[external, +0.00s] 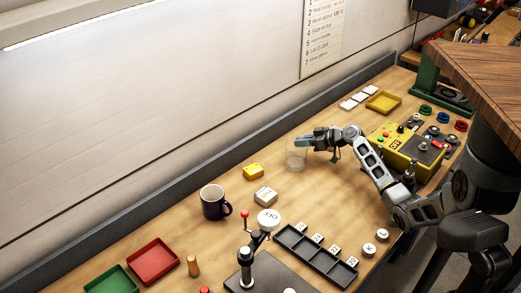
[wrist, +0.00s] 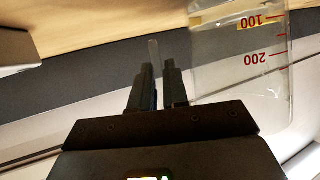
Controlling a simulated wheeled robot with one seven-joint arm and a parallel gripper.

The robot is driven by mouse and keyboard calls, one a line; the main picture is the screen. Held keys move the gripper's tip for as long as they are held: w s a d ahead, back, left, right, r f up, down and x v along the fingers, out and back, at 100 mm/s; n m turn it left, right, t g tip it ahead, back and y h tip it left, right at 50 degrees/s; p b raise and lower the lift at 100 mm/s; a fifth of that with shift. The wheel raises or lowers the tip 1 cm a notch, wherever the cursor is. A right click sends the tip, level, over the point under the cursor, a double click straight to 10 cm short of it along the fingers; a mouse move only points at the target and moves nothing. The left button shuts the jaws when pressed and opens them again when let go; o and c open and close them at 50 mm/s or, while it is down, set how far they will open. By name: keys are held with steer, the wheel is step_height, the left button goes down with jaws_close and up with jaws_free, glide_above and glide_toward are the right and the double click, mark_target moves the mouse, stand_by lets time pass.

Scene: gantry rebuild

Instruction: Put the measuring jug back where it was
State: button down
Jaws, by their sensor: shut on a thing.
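The clear measuring jug (external: 296,158) is at the middle of the bench in the external view, near the back. It looks upright; I cannot tell whether its base touches the bench. In the wrist view the jug (wrist: 236,70) is on the right, with red 100 and 200 marks. My gripper (external: 304,141) is at the jug's upper part. In the wrist view my gripper (wrist: 157,82) is shut on a thin clear strip beside the jug's body, which looks like its handle.
A yellow block (external: 253,170), a white-topped block (external: 265,196) and a dark mug (external: 214,202) stand to the left. A yellow control box (external: 408,150) is to the right, with a yellow tray (external: 383,102) behind. Bench in front of the jug is clear.

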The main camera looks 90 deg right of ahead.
steer(key=shift+f+b, duration=0.2)
steer(key=shift+b, duration=0.1)
steer(key=c, duration=1.1)
jaws_free()
steer(key=shift+r, duration=0.15)
steer(key=shift+r+p, duration=0.25)
steer(key=shift+p, duration=0.2)
steer(key=p+v, duration=0.3)
steer(key=v, duration=0.9)
steer(key=shift+a+f, duration=0.1)
steer(key=shift+f, duration=0.05)
